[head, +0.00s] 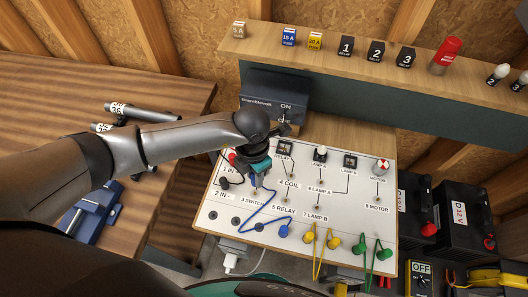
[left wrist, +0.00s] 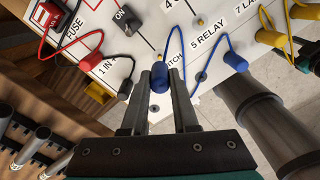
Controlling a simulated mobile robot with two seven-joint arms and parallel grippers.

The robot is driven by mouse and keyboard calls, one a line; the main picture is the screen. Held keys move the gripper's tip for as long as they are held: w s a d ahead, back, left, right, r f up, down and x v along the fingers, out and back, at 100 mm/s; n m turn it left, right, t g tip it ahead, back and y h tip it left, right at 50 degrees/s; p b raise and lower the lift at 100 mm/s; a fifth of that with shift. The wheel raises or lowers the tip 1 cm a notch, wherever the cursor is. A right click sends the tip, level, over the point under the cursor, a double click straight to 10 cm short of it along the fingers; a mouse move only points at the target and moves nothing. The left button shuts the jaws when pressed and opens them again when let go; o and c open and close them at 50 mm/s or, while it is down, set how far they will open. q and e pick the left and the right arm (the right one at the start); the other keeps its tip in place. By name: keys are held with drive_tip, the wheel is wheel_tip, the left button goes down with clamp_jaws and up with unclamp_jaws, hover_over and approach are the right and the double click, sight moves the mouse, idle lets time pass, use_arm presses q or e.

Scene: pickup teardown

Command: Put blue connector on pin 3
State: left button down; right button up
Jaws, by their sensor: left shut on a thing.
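My left gripper (head: 256,182) is low over the white board (head: 340,200), just above the 3 SWITCH label (head: 252,201). In the left wrist view its two fingers (left wrist: 159,84) are shut on the blue connector (left wrist: 158,78), a rounded blue cap. A small brass pin (left wrist: 158,57) shows just past the connector, beside the partly hidden SWITCH label. I cannot tell whether connector and pin touch. A blue cable runs to a second blue connector (left wrist: 235,62) below 5 RELAY, which also shows in the head view (head: 283,231).
Yellow connectors (head: 332,241) and green connectors (head: 384,253) hang along the board's lower right. Red and black leads (left wrist: 88,62) lie close beside the gripper near 1 IN. A shelf (head: 330,62) with fuses and relays stands behind. Black batteries (head: 462,215) stand at right.

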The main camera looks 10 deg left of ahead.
sight(255, 193)
use_arm(q)
drive_tip(key=shift+s+a+f+b, duration=0.2)
drive_tip(key=shift+f+b, duration=0.3)
drive_tip(key=shift+f, duration=0.2)
drive_tip(key=shift+f+b, duration=0.3)
drive_tip(key=shift+f, duration=0.05)
wheel_tip(255, 193, down, 2)
drive_tip(key=shift+f+b, duration=0.2)
drive_tip(key=shift+b, duration=0.85)
drive_tip(key=shift+f+b, duration=0.3)
drive_tip(key=shift+f, duration=0.1)
use_arm(e)
drive_tip(key=f, duration=0.1)
drive_tip(key=s+f, duration=0.1)
drive_tip(key=a+f, duration=0.1)
drive_tip(key=f, duration=0.1)
drive_tip(key=shift+s+a, duration=0.1)
drive_tip(key=shift+s, duration=0.1)
use_arm(q)
drive_tip(key=shift+f+b, duration=0.75)
drive_tip(key=shift+f, duration=0.15)
use_arm(e)
drive_tip(key=shift+f, duration=0.85)
use_arm(q)
drive_tip(key=shift+r, duration=0.1)
drive_tip(key=c, duration=0.6)
unclamp_jaws()
